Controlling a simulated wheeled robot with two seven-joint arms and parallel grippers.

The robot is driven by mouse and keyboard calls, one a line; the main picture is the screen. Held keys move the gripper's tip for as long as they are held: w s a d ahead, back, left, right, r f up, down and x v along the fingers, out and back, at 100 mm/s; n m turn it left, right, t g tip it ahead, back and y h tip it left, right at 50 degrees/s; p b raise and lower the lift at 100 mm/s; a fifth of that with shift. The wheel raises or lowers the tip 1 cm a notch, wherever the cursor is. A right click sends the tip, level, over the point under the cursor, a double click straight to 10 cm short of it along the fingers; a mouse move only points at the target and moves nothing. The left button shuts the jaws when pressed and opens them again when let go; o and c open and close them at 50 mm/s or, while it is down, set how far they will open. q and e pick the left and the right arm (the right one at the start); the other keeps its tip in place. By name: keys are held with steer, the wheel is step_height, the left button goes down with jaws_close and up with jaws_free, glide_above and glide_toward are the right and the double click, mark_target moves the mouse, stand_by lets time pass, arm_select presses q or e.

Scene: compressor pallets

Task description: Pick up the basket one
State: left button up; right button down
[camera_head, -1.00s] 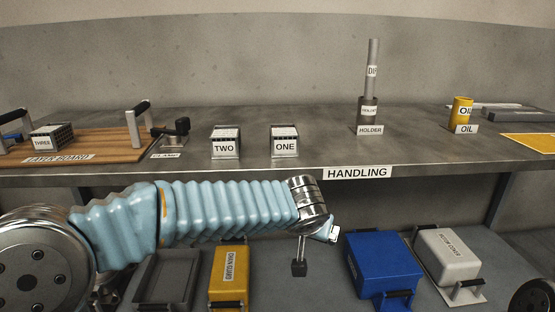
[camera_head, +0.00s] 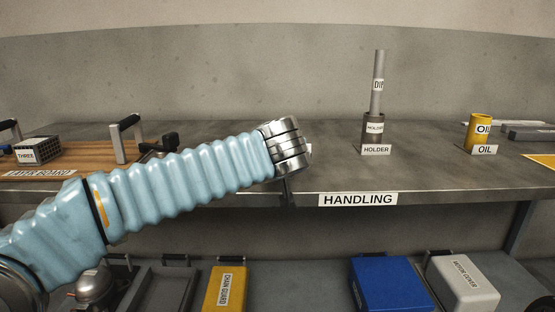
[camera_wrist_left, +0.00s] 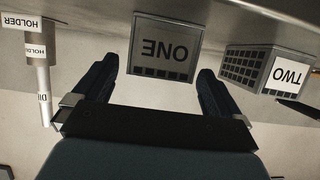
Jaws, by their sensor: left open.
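Basket one (camera_wrist_left: 165,47) shows upside down in the left wrist view, a grey box with a label reading ONE and a row of dark cells along one edge. My left gripper (camera_wrist_left: 158,66) is open, its two dark fingers on either side of the basket's near edge in the picture. The basket appears in front of the gap; I cannot tell how deep the fingers reach. In the head view my left arm hides basket one and most of the gripper.
Basket two (camera_wrist_left: 272,70) stands beside basket one in the wrist view. The holder (camera_head: 375,132) with its upright dip tube (camera_head: 378,82) and the yellow oil can (camera_head: 479,131) stand on the grey bench (camera_head: 420,175). Basket three (camera_head: 38,150) sits on the wooden board at left. Boxes lie below.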

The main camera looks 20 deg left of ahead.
arm_select(q)
steer(key=x, duration=0.4)
steer(key=shift+w+f, duration=0.2)
steer(key=shift+w, duration=0.05)
steer(key=c, duration=1.3)
steer(key=shift+c, duration=0.5)
steer(key=shift+r+p, duration=0.2)
steer(key=shift+p, duration=0.1)
